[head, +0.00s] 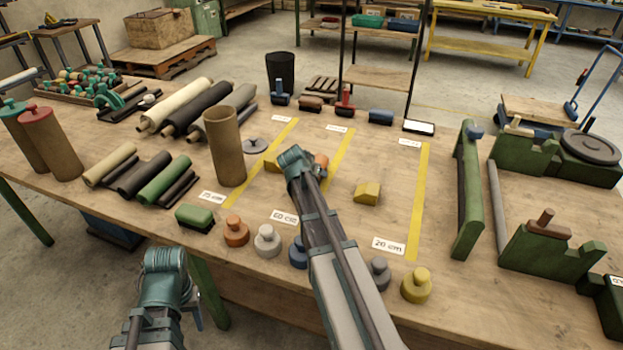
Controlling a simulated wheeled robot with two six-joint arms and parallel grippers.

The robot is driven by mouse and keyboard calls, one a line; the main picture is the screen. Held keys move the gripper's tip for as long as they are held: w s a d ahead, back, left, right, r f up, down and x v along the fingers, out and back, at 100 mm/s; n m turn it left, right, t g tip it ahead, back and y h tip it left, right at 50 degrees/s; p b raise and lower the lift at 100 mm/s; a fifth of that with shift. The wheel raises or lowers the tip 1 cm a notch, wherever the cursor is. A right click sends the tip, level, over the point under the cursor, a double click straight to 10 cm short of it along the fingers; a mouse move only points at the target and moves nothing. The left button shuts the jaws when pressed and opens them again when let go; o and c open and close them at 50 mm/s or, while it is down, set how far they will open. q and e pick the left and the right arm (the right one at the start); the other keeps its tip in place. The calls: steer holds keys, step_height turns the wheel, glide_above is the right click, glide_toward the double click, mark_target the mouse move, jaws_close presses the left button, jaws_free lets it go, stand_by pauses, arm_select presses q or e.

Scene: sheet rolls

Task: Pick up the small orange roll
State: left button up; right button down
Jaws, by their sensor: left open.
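A small orange piece (321,162), which looks like the orange roll, shows in the head view just right of my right wrist, mostly hidden by that arm. My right gripper (296,164) is over the middle of the table. Its fingers are hidden by the wrist, so I cannot tell whether they hold or touch the orange piece. My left gripper (194,309) is open, low in front of the table's front edge, away from the orange piece.
Yellow wedges (367,193) lie beside yellow tape lines (418,200). Knobbed plugs, one orange (236,231), stand along the front edge. A tall brown tube (226,150) stands left of my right gripper. Large rolls (180,105) lie at left; a green stand (467,190) is at right.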

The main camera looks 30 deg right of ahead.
steer(key=shift+r, duration=0.1)
stand_by(0.3)
step_height(320, 180, up, 10)
steer(key=p, duration=1)
steer(key=shift+r+p, duration=0.2)
steer(key=shift+p, duration=0.1)
steer(key=shift+w+f+m, duration=0.1)
steer(key=shift+f+m, duration=0.1)
steer(key=shift+m, duration=0.1)
steer(key=shift+d+f+m+g+h, duration=0.15)
steer(key=shift+m+g+h, duration=0.35)
steer(key=shift+m+g, duration=0.4)
steer(key=shift+s+d+m+g+h, duration=0.1)
steer(key=shift+s+m+g+h, duration=0.15)
steer(key=shift+m, duration=0.3)
steer(key=shift+s+m+g+h, duration=0.2)
steer(key=shift+m+g, duration=0.15)
steer(key=shift+m, duration=0.2)
step_height(320, 180, down, 10)
steer(key=b, duration=1)
